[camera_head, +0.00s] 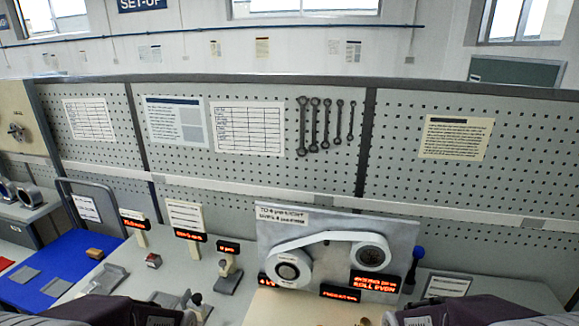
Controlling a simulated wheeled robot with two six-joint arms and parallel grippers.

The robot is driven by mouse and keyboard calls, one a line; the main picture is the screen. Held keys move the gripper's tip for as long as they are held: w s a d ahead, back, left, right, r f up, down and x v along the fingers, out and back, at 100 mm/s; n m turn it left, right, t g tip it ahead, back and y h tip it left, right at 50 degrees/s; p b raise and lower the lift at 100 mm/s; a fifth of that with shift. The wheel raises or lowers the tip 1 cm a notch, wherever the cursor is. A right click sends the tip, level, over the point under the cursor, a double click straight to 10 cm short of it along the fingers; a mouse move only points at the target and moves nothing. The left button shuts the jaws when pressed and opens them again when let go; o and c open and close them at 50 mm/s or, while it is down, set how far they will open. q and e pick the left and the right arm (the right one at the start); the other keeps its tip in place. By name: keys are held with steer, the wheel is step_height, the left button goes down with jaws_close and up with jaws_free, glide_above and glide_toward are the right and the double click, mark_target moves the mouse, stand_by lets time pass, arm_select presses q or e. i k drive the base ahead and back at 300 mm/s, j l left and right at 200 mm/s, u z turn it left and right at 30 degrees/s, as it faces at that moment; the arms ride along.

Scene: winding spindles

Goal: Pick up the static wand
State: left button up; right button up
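I cannot pick out the static wand with certainty. A slim dark upright piece with a blue top (416,257) stands at the right edge of the winding panel; I cannot tell whether it is the wand. A small dark-topped piece (196,299) stands at the front of the bench, left of centre. Dark parts of my two arms show at the bottom left and bottom right edges. Neither gripper's fingertips can be seen.
The grey winding panel (300,222) carries two white rolls joined by a white web, with lit red displays. A blue mat (66,263) with flat grey pieces lies at left. Small stands with displays (228,270) occupy the bench. A pegboard (250,175) with wrenches closes the back.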

mark_target(419, 252)
steer(key=l+z, duration=0.15)
steer(key=z, duration=0.8)
steer(key=i+j, duration=0.05)
